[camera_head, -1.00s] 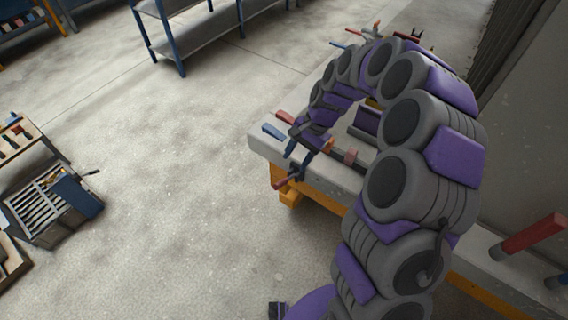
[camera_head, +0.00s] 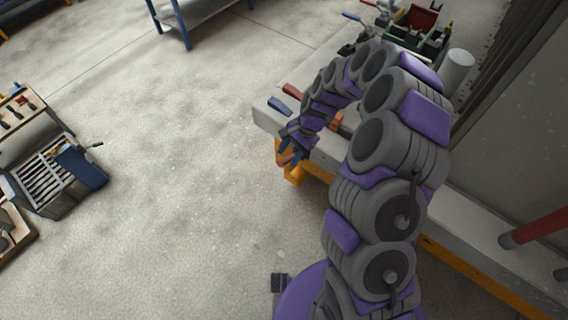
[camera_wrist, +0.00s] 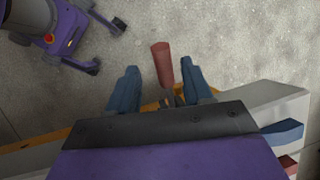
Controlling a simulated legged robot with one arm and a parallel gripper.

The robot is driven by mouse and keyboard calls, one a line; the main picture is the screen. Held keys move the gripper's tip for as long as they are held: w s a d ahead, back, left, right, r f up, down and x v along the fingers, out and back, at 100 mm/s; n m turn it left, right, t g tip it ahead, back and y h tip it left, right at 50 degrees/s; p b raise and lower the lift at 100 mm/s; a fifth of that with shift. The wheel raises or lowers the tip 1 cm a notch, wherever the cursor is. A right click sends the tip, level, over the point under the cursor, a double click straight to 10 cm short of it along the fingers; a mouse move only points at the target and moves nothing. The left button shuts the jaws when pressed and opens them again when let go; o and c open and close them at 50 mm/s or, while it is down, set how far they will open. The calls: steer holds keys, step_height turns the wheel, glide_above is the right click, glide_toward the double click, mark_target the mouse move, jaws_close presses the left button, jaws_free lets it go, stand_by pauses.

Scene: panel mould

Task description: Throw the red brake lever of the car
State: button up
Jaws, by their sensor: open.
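A red lever (camera_wrist: 162,62) on a thin dark stem stands between the two blue fingers of my gripper (camera_wrist: 162,85) in the wrist view. A gap shows on both sides of it; the fingers are apart and not closed on it. In the head view my gripper (camera_head: 289,154) hangs at the near left end of the long pale car (camera_head: 264,122), above its orange frame. A bit of red shows by the fingertips there. The lever's base is hidden behind my gripper's body.
A red handle (camera_head: 292,90) and a blue handle (camera_head: 279,105) stick out from the car's end; the blue one also shows in the wrist view (camera_wrist: 284,132). A red bar (camera_head: 538,228) lies at right. A tool box (camera_head: 60,190) stands on the left floor. Open floor lies between.

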mark_target(284, 160)
steer(key=x, duration=0.2)
steer(key=b+x, duration=0.1)
steer(key=x, duration=0.2)
steer(key=shift+a, duration=0.4)
steer(key=shift+d, duration=0.2)
steer(key=shift+d, duration=0.1)
steer(key=shift+c, duration=0.5)
jaws_close()
